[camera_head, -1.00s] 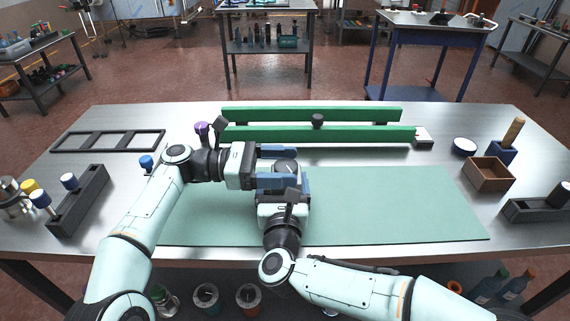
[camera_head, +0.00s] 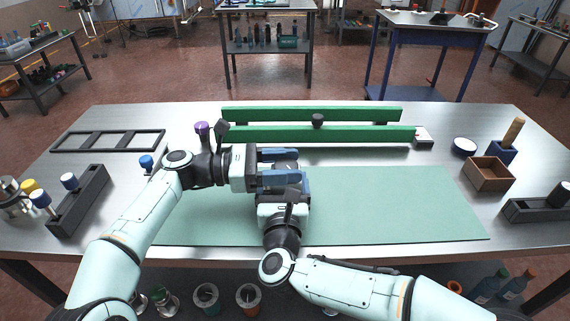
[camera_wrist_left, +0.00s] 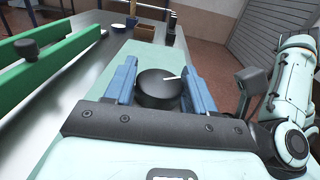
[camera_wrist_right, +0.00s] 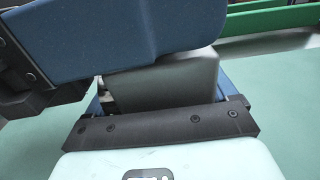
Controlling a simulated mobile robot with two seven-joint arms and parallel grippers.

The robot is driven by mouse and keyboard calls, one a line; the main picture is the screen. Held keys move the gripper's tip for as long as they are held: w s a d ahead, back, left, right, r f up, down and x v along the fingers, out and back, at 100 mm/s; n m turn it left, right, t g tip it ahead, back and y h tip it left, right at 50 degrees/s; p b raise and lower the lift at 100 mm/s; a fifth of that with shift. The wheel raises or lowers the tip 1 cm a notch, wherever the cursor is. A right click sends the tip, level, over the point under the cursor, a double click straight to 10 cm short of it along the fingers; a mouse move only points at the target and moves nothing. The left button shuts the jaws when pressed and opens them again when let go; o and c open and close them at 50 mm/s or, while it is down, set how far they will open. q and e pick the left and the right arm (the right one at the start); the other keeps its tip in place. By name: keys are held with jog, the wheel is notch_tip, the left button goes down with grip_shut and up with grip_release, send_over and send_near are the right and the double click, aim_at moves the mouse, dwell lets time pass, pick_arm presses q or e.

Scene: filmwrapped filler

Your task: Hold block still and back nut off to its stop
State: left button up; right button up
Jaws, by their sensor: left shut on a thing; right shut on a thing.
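The nut (camera_wrist_left: 157,92) is a dark round knob with a white mark on top, seen in the left wrist view. My left gripper (camera_head: 296,167) reaches in from the left and is shut on the nut, a blue finger on each side. The block (camera_wrist_right: 165,82) is grey and shows in the right wrist view, partly covered by a large blue finger of my left gripper. My right gripper (camera_wrist_right: 160,85) is shut on the block from the front, below the nut. In the head view, the grippers hide most of the block and nut.
A green mat (camera_head: 400,205) lies under the work, with its right half clear. Green rails (camera_head: 350,133) run behind it. A wooden box (camera_head: 488,174) stands at right, a dark rack (camera_head: 80,203) at left, and an empty black frame (camera_head: 108,141) at back left.

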pick_arm(q)
jog(key=o, duration=1)
jog(key=shift+c, duration=0.2)
jog(key=a, duration=1.2)
jog(key=shift+s, duration=0.4)
pick_arm(e)
jog(key=o, duration=1.1)
jog(key=shift+c, duration=0.2)
